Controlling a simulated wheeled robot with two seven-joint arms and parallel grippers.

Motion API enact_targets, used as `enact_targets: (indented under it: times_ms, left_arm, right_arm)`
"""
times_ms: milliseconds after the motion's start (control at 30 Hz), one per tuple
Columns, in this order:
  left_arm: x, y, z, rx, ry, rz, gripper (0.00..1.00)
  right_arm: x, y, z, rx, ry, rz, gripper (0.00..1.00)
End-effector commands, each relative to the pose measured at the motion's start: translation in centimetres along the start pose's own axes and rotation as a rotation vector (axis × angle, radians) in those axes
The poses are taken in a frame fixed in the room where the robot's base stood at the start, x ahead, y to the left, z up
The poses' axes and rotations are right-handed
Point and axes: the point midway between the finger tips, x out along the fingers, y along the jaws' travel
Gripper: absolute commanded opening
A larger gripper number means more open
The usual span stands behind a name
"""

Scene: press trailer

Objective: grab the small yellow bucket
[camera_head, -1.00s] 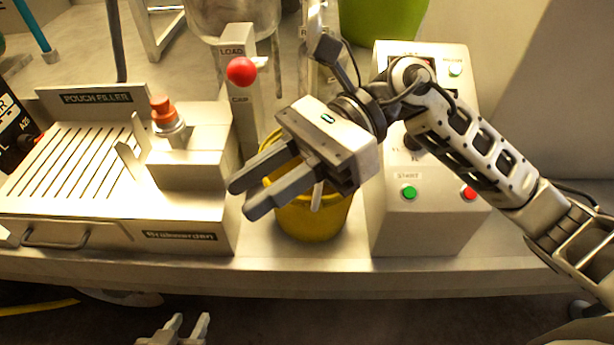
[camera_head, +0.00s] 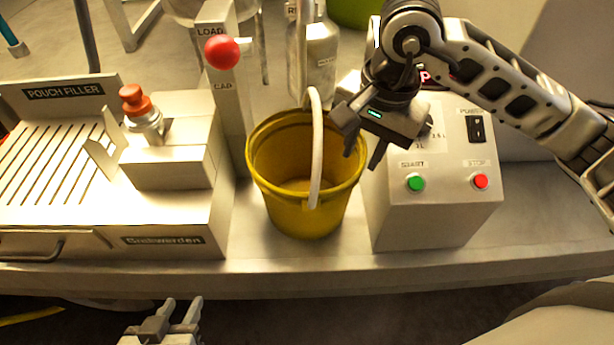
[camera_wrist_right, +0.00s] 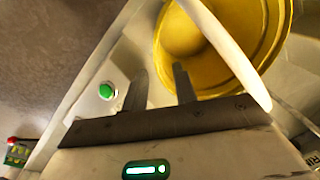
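The small yellow bucket (camera_head: 300,215) stands upright on the bench, with its white handle (camera_head: 315,150) raised across the opening. It also shows in the right wrist view (camera_wrist_right: 205,75), with the handle (camera_wrist_right: 228,50) arching across it. My right gripper (camera_head: 362,160) is open at the bucket's right rim, fingers pointing down. In the right wrist view the gripper (camera_wrist_right: 160,75) has one finger overlapping the bucket's edge and the other outside it. Whether they touch the rim I cannot tell. My left gripper (camera_head: 181,308) is open and empty, low in front of the bench.
The pouch filler (camera_head: 180,222) with a red-topped knob stands left of the bucket. A lever post with a red ball (camera_head: 222,52) rises behind-left. A control box (camera_head: 440,225) with green and red buttons stands close on the right. A bottle (camera_head: 322,50) stands behind.

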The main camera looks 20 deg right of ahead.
Motion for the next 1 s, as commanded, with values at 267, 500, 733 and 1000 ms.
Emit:
enact_targets:
  times_ms: [267,500,733,1000]
  left_arm:
    - [-0.2,0.0,-0.2,0.002,0.0,-0.001,0.36]
    - [-0.2,-0.1,0.1,0.008,-0.014,-0.006,0.36]
    - [-0.1,-0.1,0.0,0.01,-0.012,-0.007,0.36]
    - [-0.1,-0.1,0.0,0.011,-0.011,-0.007,0.36]
  right_arm:
    - [2.2,0.2,-0.2,0.002,-0.004,0.003,0.28]
    - [5.6,0.5,-0.5,0.001,-0.004,0.002,0.28]
    - [6.2,0.4,-0.5,-0.001,-0.001,-0.002,0.28]
    - [6.2,0.4,-0.5,0.0,-0.001,-0.002,0.0]
